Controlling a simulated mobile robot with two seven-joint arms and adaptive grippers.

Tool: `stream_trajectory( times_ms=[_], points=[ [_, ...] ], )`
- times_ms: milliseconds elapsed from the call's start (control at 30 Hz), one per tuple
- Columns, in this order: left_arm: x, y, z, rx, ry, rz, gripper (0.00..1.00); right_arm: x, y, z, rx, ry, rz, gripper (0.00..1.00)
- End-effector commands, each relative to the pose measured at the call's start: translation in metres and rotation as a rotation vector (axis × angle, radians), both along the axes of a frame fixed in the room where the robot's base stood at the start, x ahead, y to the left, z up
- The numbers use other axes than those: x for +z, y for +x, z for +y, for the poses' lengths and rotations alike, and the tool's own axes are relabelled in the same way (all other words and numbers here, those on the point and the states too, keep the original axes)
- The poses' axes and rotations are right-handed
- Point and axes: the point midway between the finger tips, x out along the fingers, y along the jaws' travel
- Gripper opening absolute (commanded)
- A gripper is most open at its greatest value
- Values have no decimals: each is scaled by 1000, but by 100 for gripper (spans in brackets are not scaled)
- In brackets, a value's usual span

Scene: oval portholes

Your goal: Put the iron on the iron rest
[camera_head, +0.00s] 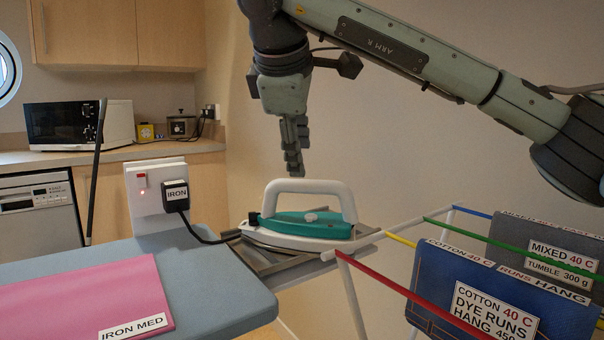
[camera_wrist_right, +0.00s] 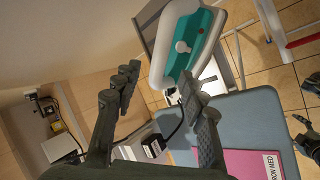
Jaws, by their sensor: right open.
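The iron (camera_head: 310,222), teal and white with a white arched handle, sits flat on the grey metal iron rest (camera_head: 368,237) at the end of the ironing board. In the right wrist view the iron (camera_wrist_right: 184,45) is at the top, with the rest (camera_wrist_right: 148,28) showing beside it. My right gripper (camera_head: 293,165) points down just above the iron's handle, apart from it. In the right wrist view its fingers (camera_wrist_right: 158,90) are spread with nothing between them. My left gripper is not in the head view.
The blue-grey ironing board (camera_head: 215,290) carries a pink cloth (camera_head: 90,300) labelled IRON MED. A socket post (camera_head: 145,200) with a black IRON plug (camera_head: 177,195) and cord stands behind. A drying rack (camera_head: 350,285) with labelled cloths (camera_head: 480,290) is at right.

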Motion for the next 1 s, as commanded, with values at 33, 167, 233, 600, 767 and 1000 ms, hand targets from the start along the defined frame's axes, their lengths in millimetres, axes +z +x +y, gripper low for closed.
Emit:
stream_trajectory(
  times_ms=[33, 167, 233, 600, 767, 1000],
  points=[
    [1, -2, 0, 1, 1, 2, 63, 6, -5, 1, 1, 1, -2, 42],
    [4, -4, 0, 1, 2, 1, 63, 16, -13, 3, 0, 0, 0, 42],
    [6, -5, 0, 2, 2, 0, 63, 18, -15, 3, 0, 0, 1, 42],
    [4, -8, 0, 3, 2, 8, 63, 20, -16, 3, 0, 0, 1, 42],
    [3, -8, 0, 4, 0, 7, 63, 20, -15, 3, 0, 0, 1, 42],
    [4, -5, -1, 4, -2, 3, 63, 20, -15, 3, -1, 1, 1, 42]
  ],
)
